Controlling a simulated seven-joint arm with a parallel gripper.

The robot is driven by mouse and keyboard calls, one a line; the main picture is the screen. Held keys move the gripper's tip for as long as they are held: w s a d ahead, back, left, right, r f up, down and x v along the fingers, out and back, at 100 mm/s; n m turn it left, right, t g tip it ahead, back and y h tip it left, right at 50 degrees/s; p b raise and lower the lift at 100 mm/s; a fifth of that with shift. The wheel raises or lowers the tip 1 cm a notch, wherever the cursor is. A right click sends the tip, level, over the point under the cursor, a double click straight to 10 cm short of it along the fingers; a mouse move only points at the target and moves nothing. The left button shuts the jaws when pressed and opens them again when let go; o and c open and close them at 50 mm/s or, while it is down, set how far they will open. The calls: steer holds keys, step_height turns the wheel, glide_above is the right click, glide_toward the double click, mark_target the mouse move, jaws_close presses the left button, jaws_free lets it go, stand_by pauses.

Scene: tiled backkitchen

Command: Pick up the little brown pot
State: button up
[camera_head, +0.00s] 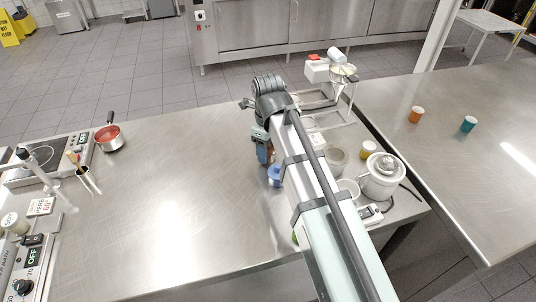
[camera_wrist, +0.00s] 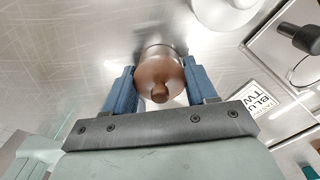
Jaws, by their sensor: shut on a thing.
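The little brown pot (camera_wrist: 160,74) is round with a small knob on its lid. In the wrist view it sits between the two blue fingers of my gripper (camera_wrist: 161,85), which are shut on it. I cannot tell whether the pot touches the table.
The table's left middle (camera_head: 160,190) is clear.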

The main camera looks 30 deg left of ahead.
jaws_close()
stand_by(0.5)
